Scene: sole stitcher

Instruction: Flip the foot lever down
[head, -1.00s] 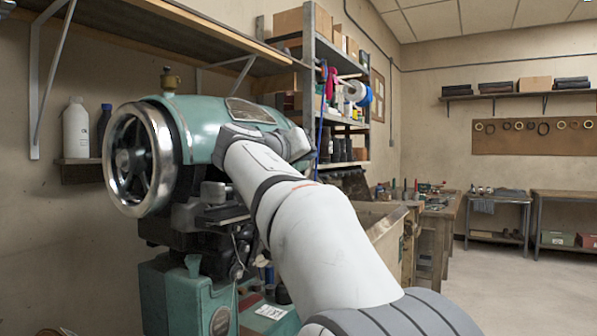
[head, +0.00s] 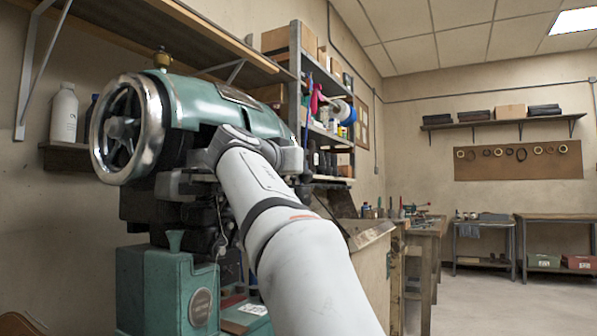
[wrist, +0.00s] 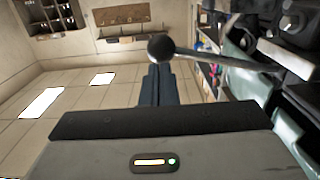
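The stitching machine has a green head (head: 215,105) with a steel handwheel (head: 127,130) at its left. In the wrist view a metal lever rod (wrist: 225,60) with a dark ball knob (wrist: 161,47) runs in from the right, beside the machine's green body (wrist: 285,130). I cannot tell for certain that this is the foot lever. My gripper (wrist: 157,70) has its dark fingers close together with nothing seen between them. Their tips lie at the knob in the picture; whether they touch it I cannot tell. In the head view my arm hides the gripper and the lever.
A wall shelf (head: 180,35) overhangs the machine, and a white bottle (head: 64,112) stands at the left. A metal rack (head: 325,95) with boxes and spools is behind. A workbench (head: 425,235) stands to the right. The floor (head: 490,305) at the right is clear.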

